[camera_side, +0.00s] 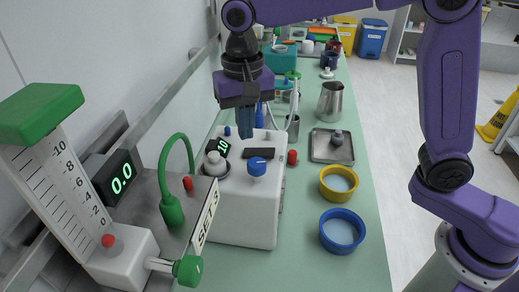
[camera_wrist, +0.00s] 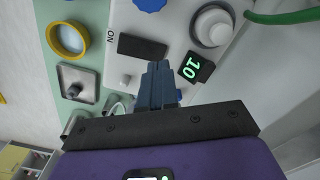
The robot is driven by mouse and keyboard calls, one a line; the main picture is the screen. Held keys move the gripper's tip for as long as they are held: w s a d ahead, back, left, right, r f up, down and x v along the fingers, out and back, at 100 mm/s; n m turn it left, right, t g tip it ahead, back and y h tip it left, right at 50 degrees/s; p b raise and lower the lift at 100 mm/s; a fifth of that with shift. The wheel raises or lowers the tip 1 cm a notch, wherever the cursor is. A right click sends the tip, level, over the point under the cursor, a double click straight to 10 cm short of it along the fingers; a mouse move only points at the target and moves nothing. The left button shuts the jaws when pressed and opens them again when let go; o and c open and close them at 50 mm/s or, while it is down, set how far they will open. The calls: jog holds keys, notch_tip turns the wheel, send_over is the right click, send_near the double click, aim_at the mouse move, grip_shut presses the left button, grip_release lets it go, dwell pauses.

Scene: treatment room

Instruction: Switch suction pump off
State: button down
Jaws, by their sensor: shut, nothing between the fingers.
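The suction pump (camera_side: 240,215) is a white box on the green bench in the side view. Its top carries a black rocker switch (camera_side: 259,153), a blue knob (camera_side: 257,166), a white cap (camera_side: 215,163) and a small display (camera_side: 223,146) with green digits reading 10. In the wrist view the black switch (camera_wrist: 142,46) lies just beyond my fingertips, with the word ON printed at its left. My gripper (camera_side: 246,132) is shut and empty, pointing down over the far part of the pump top. Its fingertips (camera_wrist: 158,66) appear close to the switch; whether they touch anything is unclear.
A green-capped gauge (camera_side: 60,165) with a display reading 0.0 and a green hose (camera_side: 170,165) stand at the left. A metal tray (camera_side: 332,158), a yellow bowl (camera_side: 339,183), a blue bowl (camera_side: 342,231) and a steel jug (camera_side: 340,102) stand right of the pump.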

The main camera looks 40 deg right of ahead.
aim_at(247, 152)
jog(key=shift+r, duration=1.9)
jog(key=shift+s, duration=0.1)
jog(key=s+d+f+n, duration=0.5)
jog(key=s+d+n, duration=0.2)
jog(key=s+d, duration=0.3)
jog(key=s+d+f+n, duration=0.6)
jog(key=s+d+n, duration=0.2)
jog(key=s+d, duration=0.3)
jog(key=s, duration=0.3)
jog(key=shift+s+n, duration=0.2)
jog(key=shift+n, duration=0.1)
jog(key=c, duration=1.8)
grip_release()
